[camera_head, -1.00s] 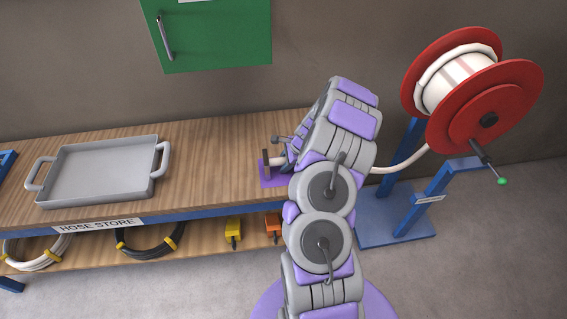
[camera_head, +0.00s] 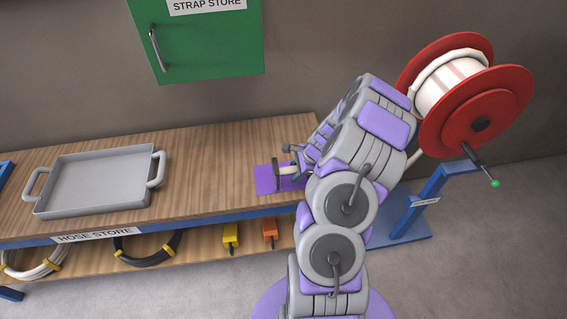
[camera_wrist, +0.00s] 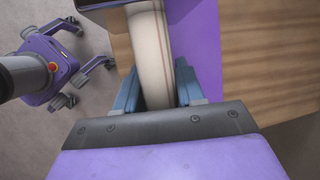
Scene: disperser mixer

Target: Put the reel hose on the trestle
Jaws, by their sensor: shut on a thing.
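The reel hose is cream-white with thin reddish stripes. In the wrist view the hose (camera_wrist: 150,35) runs between the two blue fingers of my gripper (camera_wrist: 157,85), which is shut on it. A purple patch lies below the hose. In the head view my gripper (camera_head: 292,166) is low over the purple patch (camera_head: 264,180) at the bench's right end, partly hidden by my arm. The hose's end, with a dark upright piece (camera_head: 277,172), sticks out left of it. More hose (camera_head: 413,158) shows between my arm and the red reel (camera_head: 478,115). I cannot tell which thing is the trestle.
The reel stands on a blue frame (camera_head: 428,200) at right. The wooden bench (camera_head: 205,160) has a grey tray (camera_head: 100,180) at left and clear wood between. Coiled hoses, a yellow block (camera_head: 231,235) and an orange block (camera_head: 270,231) sit below. A green cabinet (camera_head: 200,45) hangs above.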

